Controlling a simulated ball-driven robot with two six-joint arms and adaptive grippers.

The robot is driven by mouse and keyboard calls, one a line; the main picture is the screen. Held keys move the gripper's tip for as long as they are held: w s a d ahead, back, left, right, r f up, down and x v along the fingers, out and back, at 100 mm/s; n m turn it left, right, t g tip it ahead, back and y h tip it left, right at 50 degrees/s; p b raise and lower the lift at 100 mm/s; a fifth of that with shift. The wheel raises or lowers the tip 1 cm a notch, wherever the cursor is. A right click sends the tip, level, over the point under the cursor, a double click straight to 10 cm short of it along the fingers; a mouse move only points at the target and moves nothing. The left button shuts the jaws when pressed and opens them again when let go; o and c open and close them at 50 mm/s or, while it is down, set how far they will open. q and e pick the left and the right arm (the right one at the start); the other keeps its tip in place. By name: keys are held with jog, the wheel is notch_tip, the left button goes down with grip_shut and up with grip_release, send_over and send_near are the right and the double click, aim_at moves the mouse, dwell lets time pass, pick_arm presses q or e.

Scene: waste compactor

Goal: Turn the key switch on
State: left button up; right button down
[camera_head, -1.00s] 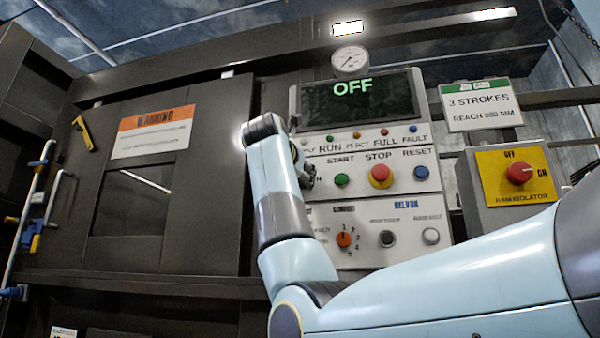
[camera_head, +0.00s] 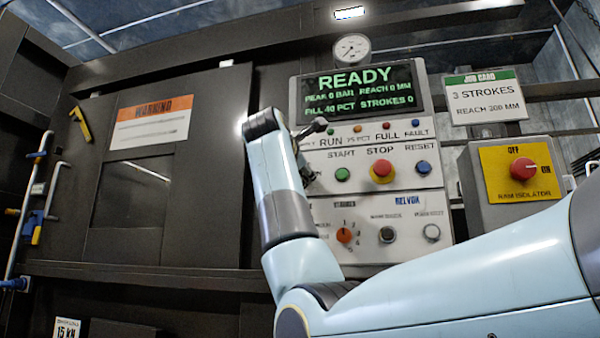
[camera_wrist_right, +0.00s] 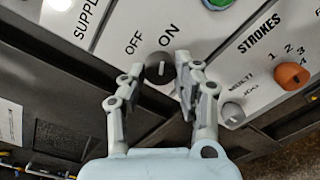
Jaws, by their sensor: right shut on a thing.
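The key switch (camera_wrist_right: 158,70) is a dark round knob with a pale mark in the right wrist view, just below the printed words OFF and ON. The pale mark lies nearer to ON. My right gripper (camera_wrist_right: 159,80) is shut on the key switch, one finger at each side. In the head view my right gripper (camera_head: 311,150) is at the left edge of the control panel (camera_head: 385,205), and my wrist hides the key switch there. The panel's display (camera_head: 360,90) reads READY, with 0 bar and strokes 0. My left gripper is not in view.
Green start (camera_head: 342,174), red stop (camera_head: 381,170) and blue reset (camera_head: 423,168) buttons are right of my gripper. The orange strokes knob (camera_wrist_right: 291,76) is nearby. A yellow ram isolator box (camera_head: 515,172) stands further right. The dark compactor door (camera_head: 210,200) is at left.

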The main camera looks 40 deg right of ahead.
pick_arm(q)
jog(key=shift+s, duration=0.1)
pick_arm(e)
jog(key=shift+f, duration=0.15)
jog(key=c, duration=0.9)
grip_release()
jog(key=shift+c, duration=0.2)
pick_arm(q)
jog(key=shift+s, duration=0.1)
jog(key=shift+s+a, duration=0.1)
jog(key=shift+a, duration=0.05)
pick_arm(e)
jog(key=shift+a, duration=0.1)
jog(key=v, duration=1.2)
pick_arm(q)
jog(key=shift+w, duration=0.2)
